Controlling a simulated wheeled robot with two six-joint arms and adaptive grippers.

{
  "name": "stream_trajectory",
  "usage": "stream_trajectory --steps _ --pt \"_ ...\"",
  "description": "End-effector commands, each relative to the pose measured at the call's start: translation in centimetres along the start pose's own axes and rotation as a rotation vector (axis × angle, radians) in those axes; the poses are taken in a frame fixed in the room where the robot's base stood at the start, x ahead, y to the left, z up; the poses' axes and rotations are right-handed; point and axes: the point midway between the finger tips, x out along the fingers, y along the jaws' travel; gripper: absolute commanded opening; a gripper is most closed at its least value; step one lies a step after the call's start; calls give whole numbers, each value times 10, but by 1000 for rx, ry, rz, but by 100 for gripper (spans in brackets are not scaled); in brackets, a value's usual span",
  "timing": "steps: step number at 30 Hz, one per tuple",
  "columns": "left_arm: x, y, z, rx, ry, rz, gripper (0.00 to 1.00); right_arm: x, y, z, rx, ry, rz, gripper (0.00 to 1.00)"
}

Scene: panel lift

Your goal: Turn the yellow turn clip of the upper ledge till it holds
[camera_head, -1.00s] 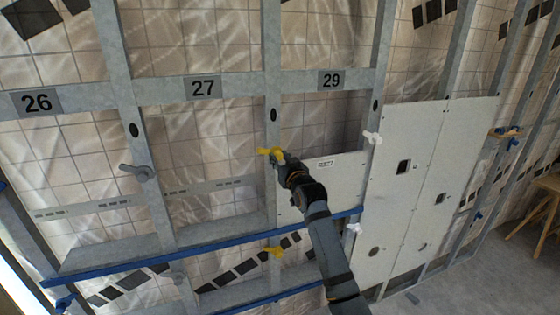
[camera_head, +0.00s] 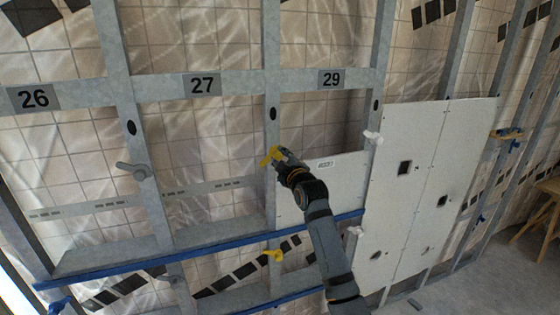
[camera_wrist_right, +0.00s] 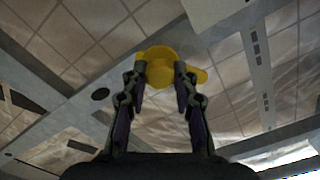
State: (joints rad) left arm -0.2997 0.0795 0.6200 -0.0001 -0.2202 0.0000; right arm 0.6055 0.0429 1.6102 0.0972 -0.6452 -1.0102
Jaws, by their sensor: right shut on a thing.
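The yellow turn clip (camera_head: 268,157) sits on the metal stud at the left edge of a low white panel (camera_head: 335,182). My right gripper (camera_head: 277,156) reaches up to it from below and is shut on it. In the right wrist view the clip (camera_wrist_right: 160,68) lies between the two fingers of my right gripper (camera_wrist_right: 160,82), with a lobe sticking out to the right. The low panel stands on the blue ledge (camera_head: 210,243). My left gripper is not in view.
Another yellow clip (camera_head: 273,254) is lower on the same stud. White clips (camera_head: 373,137) sit by the tall white panels (camera_head: 405,200). A grey clip (camera_head: 133,170) is on the left stud. Bays 26 and 27 have no panel.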

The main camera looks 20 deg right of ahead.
Motion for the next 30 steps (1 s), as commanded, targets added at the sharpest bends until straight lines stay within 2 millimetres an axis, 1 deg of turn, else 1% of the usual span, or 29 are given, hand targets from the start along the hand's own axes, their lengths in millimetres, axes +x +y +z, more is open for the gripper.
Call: stream_trajectory --steps 18,24,30 --pt "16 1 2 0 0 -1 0 0 -1 1 -576 0 0 0" --pt "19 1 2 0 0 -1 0 0 -1 1 -730 0 -1 0" --pt "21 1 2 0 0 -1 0 0 -2 1 -841 0 -3 0"
